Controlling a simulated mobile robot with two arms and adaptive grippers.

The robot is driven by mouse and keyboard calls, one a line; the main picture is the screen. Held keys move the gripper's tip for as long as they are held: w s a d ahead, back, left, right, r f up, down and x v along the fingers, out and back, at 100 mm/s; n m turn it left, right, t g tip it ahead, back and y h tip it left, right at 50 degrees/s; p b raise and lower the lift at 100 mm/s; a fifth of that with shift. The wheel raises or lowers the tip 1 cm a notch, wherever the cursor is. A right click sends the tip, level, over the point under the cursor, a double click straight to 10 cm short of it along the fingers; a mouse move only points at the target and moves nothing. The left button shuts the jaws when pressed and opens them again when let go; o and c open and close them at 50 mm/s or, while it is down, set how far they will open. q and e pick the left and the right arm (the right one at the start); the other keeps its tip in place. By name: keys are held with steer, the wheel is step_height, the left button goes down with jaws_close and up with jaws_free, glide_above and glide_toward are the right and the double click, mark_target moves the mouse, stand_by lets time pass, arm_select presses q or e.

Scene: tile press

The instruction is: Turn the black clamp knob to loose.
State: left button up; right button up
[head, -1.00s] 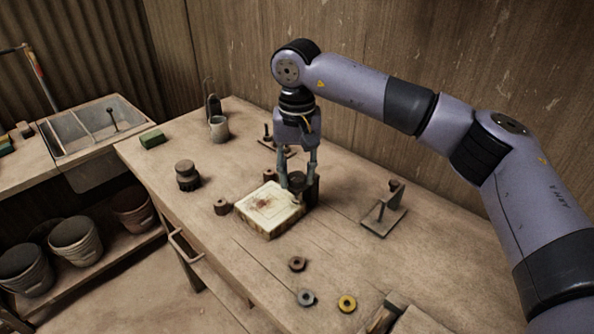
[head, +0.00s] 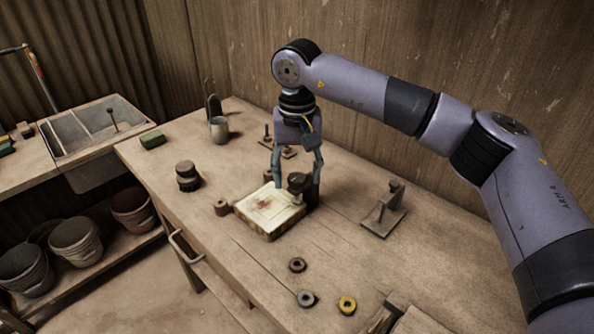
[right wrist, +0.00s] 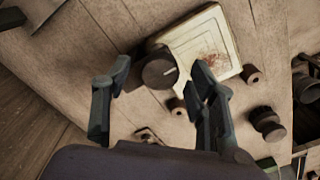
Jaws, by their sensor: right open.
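The black clamp knob (head: 298,180) is a dark round cap at the right edge of a pale square tile (head: 268,208) with a reddish-brown mark. In the right wrist view the knob (right wrist: 159,72) shows as a dark disc with a small pale line on its right side, beside the tile (right wrist: 205,42). My right gripper (head: 297,183) points down over the knob. Its jaws are spread wide, one finger on each side, with visible gaps between fingers and knob in the right wrist view (right wrist: 161,70). My left gripper is in neither view.
Small brown posts (head: 221,207) stand around the tile. A metal stand (head: 384,211) is at the right.

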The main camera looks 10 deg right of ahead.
mark_target(297, 177)
step_height(297, 177, up, 12)
stand_by(0.6)
steer(key=shift+f, duration=0.1)
